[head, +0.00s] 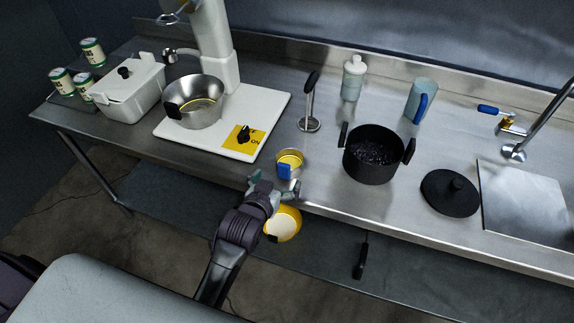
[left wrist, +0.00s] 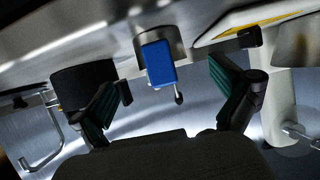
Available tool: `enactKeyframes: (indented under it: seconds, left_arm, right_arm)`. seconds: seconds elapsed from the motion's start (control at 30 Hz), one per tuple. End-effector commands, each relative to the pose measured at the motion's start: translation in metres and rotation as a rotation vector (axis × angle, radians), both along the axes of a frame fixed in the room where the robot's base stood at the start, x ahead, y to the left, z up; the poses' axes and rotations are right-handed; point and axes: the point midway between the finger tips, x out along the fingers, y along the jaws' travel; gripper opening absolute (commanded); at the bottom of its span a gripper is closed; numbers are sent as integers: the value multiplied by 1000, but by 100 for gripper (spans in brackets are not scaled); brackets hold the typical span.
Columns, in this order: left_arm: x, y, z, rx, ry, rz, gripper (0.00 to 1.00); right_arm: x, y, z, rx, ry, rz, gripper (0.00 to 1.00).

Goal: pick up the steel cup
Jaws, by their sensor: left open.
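The steel cup (head: 294,154) stands upright near the front edge of the steel counter. Its blue handle (head: 284,171) faces me. My left gripper (head: 274,184) is open and empty, just in front of the cup at the counter's edge, apart from it. In the left wrist view, which looks upside down, the cup (left wrist: 172,35) and its blue handle (left wrist: 159,63) show beyond and between the two spread fingers (left wrist: 172,92). My right gripper is not in view.
A black pot (head: 372,158) stands right of the cup, with a black lid (head: 450,192) farther right. A press-like tool (head: 309,112) stands behind the cup. A white mixer base (head: 268,104) with a steel bowl (head: 197,112) is at left. A yellow round thing (head: 284,225) is below the counter edge.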

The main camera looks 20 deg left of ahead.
Motion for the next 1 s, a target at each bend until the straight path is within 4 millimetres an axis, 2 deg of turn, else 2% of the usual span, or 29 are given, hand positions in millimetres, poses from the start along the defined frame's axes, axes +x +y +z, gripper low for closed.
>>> enactKeyframes:
  seconds: [0.1,0.37,0.63,0.93,0.97,1.0]
  left_arm:
    - [18,-1,-6,0,-1,0,100]
    - [36,-2,-12,-1,0,-1,100]
    - [70,-4,-26,0,1,-1,100]
    - [75,-4,-29,0,0,-1,100]
    - [75,-4,-29,0,0,-1,98]
    - [75,-4,-29,-1,0,-2,92]
  right_arm:
    - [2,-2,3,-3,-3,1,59]
    - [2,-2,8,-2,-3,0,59]
    - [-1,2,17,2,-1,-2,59]
    - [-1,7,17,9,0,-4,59]
    - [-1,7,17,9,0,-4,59]
    - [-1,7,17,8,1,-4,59]
